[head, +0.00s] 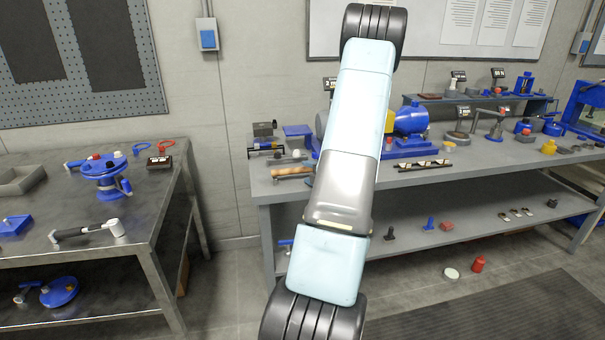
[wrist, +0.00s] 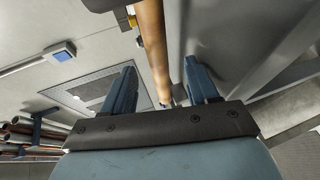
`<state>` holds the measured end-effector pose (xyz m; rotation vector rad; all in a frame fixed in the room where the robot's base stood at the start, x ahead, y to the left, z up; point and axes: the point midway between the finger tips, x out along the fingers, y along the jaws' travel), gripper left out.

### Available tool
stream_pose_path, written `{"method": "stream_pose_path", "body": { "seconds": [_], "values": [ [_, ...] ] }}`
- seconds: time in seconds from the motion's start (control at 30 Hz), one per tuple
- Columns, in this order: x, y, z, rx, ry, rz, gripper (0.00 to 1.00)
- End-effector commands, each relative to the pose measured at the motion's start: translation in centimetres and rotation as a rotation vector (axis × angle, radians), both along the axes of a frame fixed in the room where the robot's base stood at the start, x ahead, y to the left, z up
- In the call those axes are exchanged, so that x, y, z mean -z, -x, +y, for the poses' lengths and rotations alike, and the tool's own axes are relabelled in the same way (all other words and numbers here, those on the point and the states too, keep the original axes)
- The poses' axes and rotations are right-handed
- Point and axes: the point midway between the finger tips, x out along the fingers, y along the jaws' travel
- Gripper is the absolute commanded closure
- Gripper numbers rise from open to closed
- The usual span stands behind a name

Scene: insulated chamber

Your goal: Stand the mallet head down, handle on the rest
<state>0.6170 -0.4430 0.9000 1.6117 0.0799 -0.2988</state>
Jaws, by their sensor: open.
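A wooden handle (head: 292,171), which looks like the mallet's, lies near the left front of the bench in the head view. In the wrist view a wooden handle (wrist: 153,45) runs from the top edge down between my fingers. My gripper (wrist: 159,64) is open, one blue finger on each side of the handle in the picture. I cannot tell whether the handle is within the jaws or beyond them. A dark block (wrist: 103,4) is cut off at the top; I cannot tell whether it is the mallet head. My arm hides the gripper in the head view. I cannot identify the rest for certain.
The grey bench (head: 440,178) carries a blue grinder (head: 410,119), a small blue stand (head: 298,131) and a dark tray (head: 424,164). The left table (head: 150,205) holds a black-handled hammer (head: 88,232) and a blue fixture (head: 104,170). A gap separates the two tables.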

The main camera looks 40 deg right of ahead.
Motion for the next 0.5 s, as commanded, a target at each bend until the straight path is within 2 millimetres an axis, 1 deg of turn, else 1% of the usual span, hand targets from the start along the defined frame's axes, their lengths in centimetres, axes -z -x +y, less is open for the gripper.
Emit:
{"method": "stream_pose_path", "body": {
  "seconds": [0.03,0.3,0.5],
  "values": [
    [-0.3,1.1,0.0,0.003,0.001,-0.001,0.41],
    [-1.6,6.1,0.8,0.002,0.001,-0.002,0.41],
    [-2.2,8.7,1.1,0.002,0.002,-0.003,0.41]
  ]
}}
